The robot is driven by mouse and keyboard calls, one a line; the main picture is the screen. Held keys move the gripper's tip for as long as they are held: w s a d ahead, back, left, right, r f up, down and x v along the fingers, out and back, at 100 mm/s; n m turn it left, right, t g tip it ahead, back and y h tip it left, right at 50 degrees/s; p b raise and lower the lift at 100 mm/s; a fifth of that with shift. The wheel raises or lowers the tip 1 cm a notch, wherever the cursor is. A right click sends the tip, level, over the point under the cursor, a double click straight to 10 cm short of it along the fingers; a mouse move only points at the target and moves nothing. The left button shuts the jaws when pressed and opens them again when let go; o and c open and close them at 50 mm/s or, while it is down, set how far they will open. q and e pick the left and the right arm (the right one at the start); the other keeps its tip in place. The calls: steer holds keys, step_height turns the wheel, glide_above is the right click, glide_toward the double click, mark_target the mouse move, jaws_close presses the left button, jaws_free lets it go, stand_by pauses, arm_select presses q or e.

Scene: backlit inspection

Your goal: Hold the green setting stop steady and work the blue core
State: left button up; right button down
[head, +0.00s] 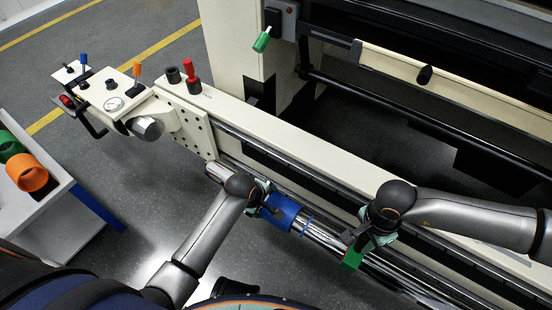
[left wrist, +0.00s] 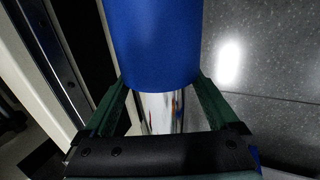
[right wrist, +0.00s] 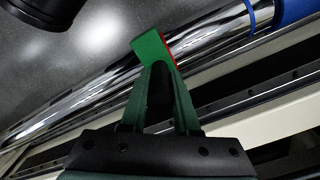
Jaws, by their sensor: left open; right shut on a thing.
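The blue core (head: 281,211) is a blue sleeve around a shiny metal bar (head: 325,238); it also shows in the left wrist view (left wrist: 158,45). My left gripper (head: 266,205) is open, its fingers on either side of the bar at the near end of the core. In the left wrist view I cannot tell whether the fingers touch it. The green setting stop (head: 352,258) sits at the bar, right of the core. My right gripper (head: 368,240) is shut on the stop, which shows between its fingertips in the right wrist view (right wrist: 152,54).
A cream machine beam (head: 300,150) runs behind the bar. A control panel (head: 115,98) with knobs and a gauge stands at the left. A white side table (head: 50,200) holds green and orange rolls (head: 27,172). A blue ring (right wrist: 250,18) circles the bar between core and stop.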

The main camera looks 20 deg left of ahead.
arm_select(q)
steer(key=shift+s+d, duration=0.15)
steer(key=shift+d, duration=0.25)
